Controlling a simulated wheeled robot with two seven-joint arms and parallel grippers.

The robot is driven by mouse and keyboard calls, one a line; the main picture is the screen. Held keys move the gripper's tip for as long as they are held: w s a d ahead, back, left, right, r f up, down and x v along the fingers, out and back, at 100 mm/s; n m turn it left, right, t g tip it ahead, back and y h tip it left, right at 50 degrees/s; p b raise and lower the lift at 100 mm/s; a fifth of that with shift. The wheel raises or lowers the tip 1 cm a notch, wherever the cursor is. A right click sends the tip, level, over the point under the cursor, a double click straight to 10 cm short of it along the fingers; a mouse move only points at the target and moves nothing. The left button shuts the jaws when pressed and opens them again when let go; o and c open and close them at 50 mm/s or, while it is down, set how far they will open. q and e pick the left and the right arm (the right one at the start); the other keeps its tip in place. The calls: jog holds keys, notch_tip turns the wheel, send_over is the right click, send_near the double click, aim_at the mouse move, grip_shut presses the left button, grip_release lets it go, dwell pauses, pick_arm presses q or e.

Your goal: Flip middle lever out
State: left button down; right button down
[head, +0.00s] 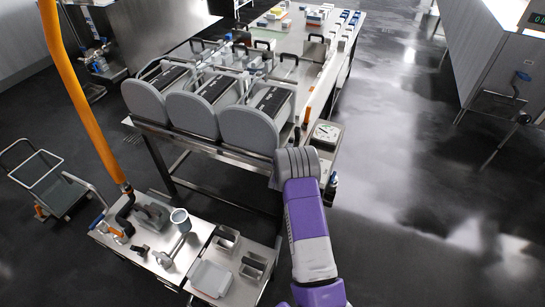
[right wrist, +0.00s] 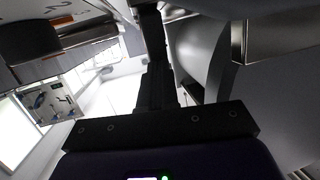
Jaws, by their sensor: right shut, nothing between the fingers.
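Three grey press units with rounded front panels stand side by side on a metal bench: a left one (head: 146,101), a middle one (head: 192,115) and a right one (head: 247,131). Dark strips lie along their tops. Black handles show behind them, too small to tell which is the middle lever. My right arm reaches up to the bench's front right corner, beside the right unit. Its fingers are hidden behind the wrist in the head view. In the right wrist view my right gripper (right wrist: 150,50) is shut and empty, with a grey curved surface (right wrist: 195,45) beside it. My left gripper is out of view.
A round dial (head: 326,132) sits right of my wrist. A low table (head: 150,262) with a cup (head: 180,219) and metal containers stands at front left. An orange hose (head: 80,95) hangs over it. A trolley (head: 48,184) stands far left.

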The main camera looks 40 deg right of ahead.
jog(key=shift+d, duration=0.3)
jog(key=shift+w+r, duration=0.2)
jog(key=shift+r, duration=0.15)
jog(key=shift+s+a, duration=0.1)
jog(key=shift+a, duration=0.15)
jog(key=p+v, duration=0.3)
jog(key=v, duration=1)
jog(key=shift+s+r, duration=0.3)
